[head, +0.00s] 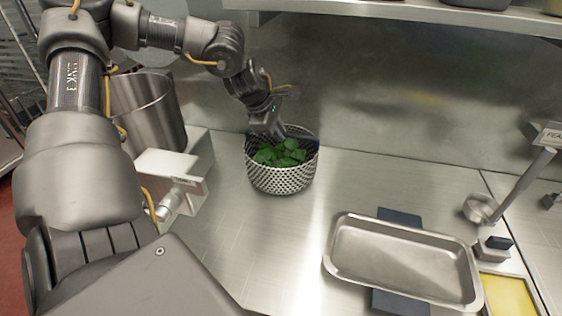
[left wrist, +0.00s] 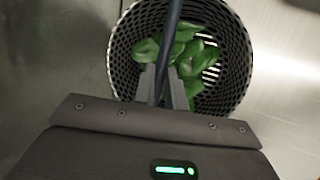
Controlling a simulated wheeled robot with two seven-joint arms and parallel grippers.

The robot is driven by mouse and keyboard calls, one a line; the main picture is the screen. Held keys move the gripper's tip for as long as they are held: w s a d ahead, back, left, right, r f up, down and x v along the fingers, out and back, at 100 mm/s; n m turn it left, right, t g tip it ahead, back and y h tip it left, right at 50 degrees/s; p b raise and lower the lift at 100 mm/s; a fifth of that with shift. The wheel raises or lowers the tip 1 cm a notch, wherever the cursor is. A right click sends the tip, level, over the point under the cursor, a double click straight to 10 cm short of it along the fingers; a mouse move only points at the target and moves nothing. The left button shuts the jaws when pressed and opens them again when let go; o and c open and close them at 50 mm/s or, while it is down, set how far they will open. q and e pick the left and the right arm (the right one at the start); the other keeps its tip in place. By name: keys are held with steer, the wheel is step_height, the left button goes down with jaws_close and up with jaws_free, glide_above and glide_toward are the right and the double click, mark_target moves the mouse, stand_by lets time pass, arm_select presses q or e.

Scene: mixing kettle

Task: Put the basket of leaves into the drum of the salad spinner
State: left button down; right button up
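A perforated metal basket (head: 282,180) holds green leaves (head: 280,153) and appears to stand upright on the steel counter. My left gripper (head: 277,136) is at the basket's far rim, above the leaves. In the left wrist view the basket (left wrist: 238,60) is seen from above, with its dark handle (left wrist: 172,25) running between the two fingers of my left gripper (left wrist: 163,85). The fingers are close on the handle. A tall steel drum (head: 150,108), apparently the salad spinner, stands at the left, partly hidden by my left arm. My right gripper is not seen.
A grey box with a metal fitting (head: 175,165) stands beside the drum. A shallow steel tray (head: 400,260) lies on dark pads at the right, near a ladle (head: 480,208) and a yellow board (head: 508,296). A shelf (head: 400,12) overhangs the back wall.

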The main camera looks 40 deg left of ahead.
arm_select(q)
steer(key=shift+r, duration=0.15)
steer(key=shift+r+p, duration=1.1)
steer(key=shift+r, duration=1.3)
steer(key=shift+d, duration=0.1)
